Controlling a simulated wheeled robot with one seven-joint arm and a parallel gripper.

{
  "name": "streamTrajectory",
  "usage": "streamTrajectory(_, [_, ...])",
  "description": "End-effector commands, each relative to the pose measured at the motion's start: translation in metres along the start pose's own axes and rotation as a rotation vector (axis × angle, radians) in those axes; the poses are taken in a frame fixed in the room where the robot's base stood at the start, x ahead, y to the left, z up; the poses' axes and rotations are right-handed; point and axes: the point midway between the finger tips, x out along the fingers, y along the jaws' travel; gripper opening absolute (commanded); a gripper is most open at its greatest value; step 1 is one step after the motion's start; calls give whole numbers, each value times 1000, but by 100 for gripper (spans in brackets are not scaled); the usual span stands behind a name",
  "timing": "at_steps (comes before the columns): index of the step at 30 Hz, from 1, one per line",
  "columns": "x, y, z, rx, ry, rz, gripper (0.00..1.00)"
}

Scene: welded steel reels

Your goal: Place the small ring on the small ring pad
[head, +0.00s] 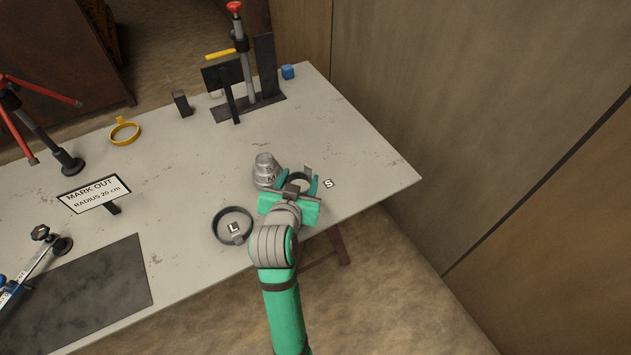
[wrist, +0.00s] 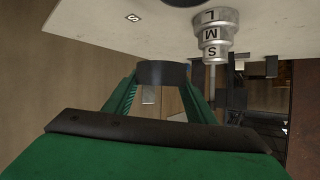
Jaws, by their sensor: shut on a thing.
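My gripper (head: 298,184) is shut on a small dark ring (head: 300,176) with a grey tab. In the wrist view the ring (wrist: 162,73) sits between the two green fingers. The small ring pad shows only as a small white label marked S (head: 328,184), just right of my gripper; the label (wrist: 133,17) also shows in the wrist view. The ring is left of the label, not over it. Its exact height above the table is hard to tell.
A stepped grey cone (head: 265,168) marked S, M and L stands close left of my gripper. A larger dark ring (head: 217,226) lies around the L label. A yellow ring (head: 124,133) and a clamp stand (head: 240,50) are farther back. The table's right edge is near.

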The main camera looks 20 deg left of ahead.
Motion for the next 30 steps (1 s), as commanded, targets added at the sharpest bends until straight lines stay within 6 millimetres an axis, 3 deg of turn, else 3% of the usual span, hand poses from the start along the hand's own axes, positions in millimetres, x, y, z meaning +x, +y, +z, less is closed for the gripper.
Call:
streamTrajectory(5, [24, 14, -1, 2, 0, 5, 0])
streamTrajectory(14, [86, 46, -4, 2, 1, 5, 0])
streamTrajectory(21, [128, 64, 18, 1, -1, 2, 0])
streamTrajectory(30, [147, 70, 27, 0, 1, -1, 0])
